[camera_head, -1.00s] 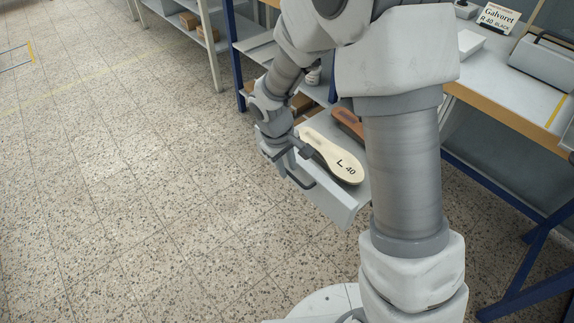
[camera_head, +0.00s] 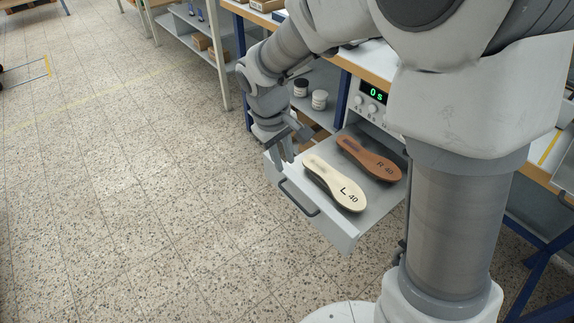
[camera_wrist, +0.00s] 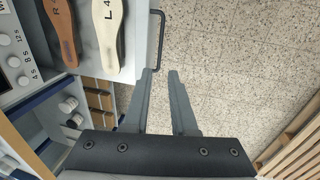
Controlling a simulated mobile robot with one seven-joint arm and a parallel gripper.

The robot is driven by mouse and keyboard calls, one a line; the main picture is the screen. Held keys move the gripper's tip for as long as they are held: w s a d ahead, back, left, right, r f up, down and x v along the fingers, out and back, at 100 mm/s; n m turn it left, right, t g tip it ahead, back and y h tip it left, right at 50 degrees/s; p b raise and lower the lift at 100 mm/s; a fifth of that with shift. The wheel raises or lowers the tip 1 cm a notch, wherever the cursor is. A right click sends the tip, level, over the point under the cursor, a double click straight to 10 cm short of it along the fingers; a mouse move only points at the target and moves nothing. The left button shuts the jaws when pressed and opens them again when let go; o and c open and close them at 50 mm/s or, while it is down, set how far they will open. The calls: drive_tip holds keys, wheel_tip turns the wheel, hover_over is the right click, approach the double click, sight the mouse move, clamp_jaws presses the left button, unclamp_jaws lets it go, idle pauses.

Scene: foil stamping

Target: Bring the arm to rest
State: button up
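My gripper (camera_head: 289,152) hangs over the left end of an open grey drawer (camera_head: 338,232), beside the cream insole. In the wrist view its two fingers (camera_wrist: 159,72) stand apart with nothing between them, so it is open and empty. The cream insole marked L 40 (camera_head: 334,186) and the brown insole marked R 40 (camera_head: 371,160) lie side by side in the drawer. Both also show in part at the top of the wrist view.
A panel with a green "0 s" display (camera_head: 375,92) and knobs is behind the drawer. Small jars (camera_head: 319,99) stand on a shelf to the left of it. Workbenches with blue legs run along the back and right.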

drive_tip(key=shift+s+a+r, duration=0.1)
drive_tip(key=shift+r, duration=0.5)
drive_tip(key=s+d+r+m+t+y, duration=0.15)
drive_tip(key=s+d+r+m, duration=0.25)
drive_tip(key=s+d+r, duration=0.4)
drive_tip(key=s+d+r+m+t, duration=0.3)
drive_tip(key=s+d+r, duration=0.25)
drive_tip(key=s, duration=0.45)
wheel_tip(320, 180, up, 18)
drive_tip(key=p, duration=1.7)
drive_tip(key=shift+w+a+f+p, duration=0.25)
drive_tip(key=shift+w+a+p, duration=0.1)
drive_tip(key=shift+a, duration=0.1)
